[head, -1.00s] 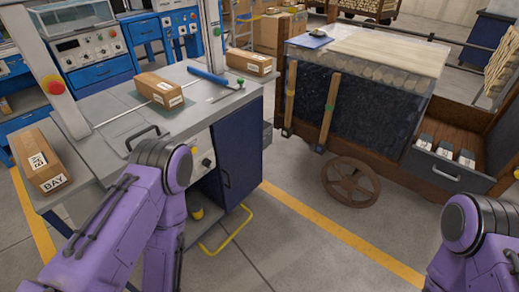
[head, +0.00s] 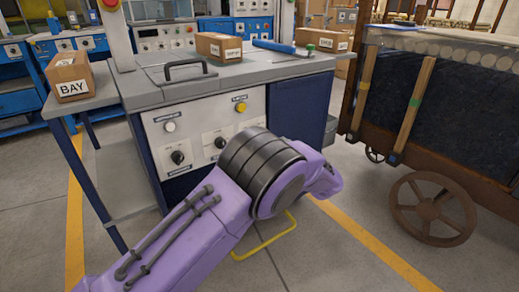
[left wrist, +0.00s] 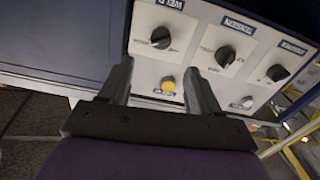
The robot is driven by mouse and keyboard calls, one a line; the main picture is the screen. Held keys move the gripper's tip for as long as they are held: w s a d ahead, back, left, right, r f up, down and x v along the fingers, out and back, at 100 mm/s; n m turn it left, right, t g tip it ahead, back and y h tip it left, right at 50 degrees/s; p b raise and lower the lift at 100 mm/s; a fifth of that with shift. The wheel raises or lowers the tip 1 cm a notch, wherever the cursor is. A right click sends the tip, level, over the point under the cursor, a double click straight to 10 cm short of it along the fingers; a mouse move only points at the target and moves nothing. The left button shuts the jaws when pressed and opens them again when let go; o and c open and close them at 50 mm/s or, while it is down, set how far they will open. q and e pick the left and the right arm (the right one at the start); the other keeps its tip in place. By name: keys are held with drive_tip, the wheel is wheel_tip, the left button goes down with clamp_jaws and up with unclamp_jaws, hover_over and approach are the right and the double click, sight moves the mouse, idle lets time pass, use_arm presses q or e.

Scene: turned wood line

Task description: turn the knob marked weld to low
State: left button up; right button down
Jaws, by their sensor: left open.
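In the left wrist view, the knob marked weld (left wrist: 160,38) is a black round knob on a white plate, with its label upside down in this view. Where its pointer aims is too small to tell. My left gripper (left wrist: 158,74) is open and empty; its fingers point at the panel, with the weld knob beyond the gap between them, apparently untouched. The tension knob (left wrist: 224,57) is beside it. In the head view, the control panel (head: 155,140) shows two knobs; my left arm (head: 225,215) hides the weld knob and the gripper. My right gripper is not in view.
A yellow button (left wrist: 168,85) lies near the weld knob, and a third knob (left wrist: 277,73) is farther right. A wooden cart (head: 385,165) with a wheel stands at right.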

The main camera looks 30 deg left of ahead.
use_arm(q)
drive_tip(key=b+x, duration=0.2)
drive_tip(key=x, duration=0.7)
drive_tip(key=shift+a+b, duration=0.4)
drive_tip(key=shift+w, duration=0.1)
drive_tip(key=c, duration=1)
